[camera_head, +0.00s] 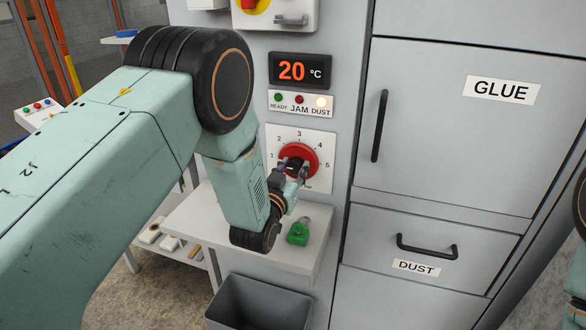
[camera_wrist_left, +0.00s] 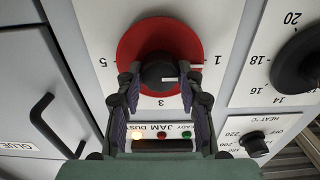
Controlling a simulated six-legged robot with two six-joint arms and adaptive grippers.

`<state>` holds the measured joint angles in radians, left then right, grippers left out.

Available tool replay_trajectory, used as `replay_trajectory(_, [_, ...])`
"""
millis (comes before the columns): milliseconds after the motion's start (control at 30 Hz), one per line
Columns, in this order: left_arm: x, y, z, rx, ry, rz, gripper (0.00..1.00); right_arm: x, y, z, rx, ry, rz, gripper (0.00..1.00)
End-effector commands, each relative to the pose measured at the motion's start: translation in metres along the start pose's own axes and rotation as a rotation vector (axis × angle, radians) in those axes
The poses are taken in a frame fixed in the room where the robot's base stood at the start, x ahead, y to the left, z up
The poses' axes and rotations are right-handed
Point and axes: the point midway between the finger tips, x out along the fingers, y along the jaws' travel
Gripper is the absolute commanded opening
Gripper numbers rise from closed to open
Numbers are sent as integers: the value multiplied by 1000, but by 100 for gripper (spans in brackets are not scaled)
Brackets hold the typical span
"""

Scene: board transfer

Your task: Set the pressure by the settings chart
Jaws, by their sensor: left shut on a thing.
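A red round dial (camera_head: 299,150) with a black hub sits on a white plate (camera_head: 324,145) numbered 1 to 5. The dial also shows upside down in the left wrist view (camera_wrist_left: 150,33), with 1 at right, 3 at bottom and 5 at left. A white mark on its red disc lies at right, near the 1. My left gripper (camera_head: 293,170) is at the dial, its fingers shut on both sides of the black hub (camera_wrist_left: 160,70). My right gripper is out of view; only part of that arm shows at the right edge. No settings chart can be seen.
A display (camera_head: 299,71) reads 20 °C above indicator lamps (camera_head: 300,103); the DUST lamp is lit. A green padlock-like object (camera_head: 299,232) lies on the ledge (camera_head: 186,226) below the dial. A grey bin (camera_head: 262,299) stands underneath. GLUE (camera_head: 447,125) and DUST (camera_head: 430,236) compartments are closed.

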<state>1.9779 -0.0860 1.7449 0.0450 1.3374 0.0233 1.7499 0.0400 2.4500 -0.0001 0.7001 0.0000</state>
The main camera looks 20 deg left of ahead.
Motion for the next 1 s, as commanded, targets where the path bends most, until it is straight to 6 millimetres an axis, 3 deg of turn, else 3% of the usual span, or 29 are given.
replay_trajectory(133, [0,-1,0,0,1,-2,6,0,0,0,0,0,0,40])
replay_trajectory(467, [-1,0,0,69,1,-2,5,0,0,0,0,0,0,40])
replay_trajectory(1000, [0,2,0,493,2,-1,5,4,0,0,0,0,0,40])
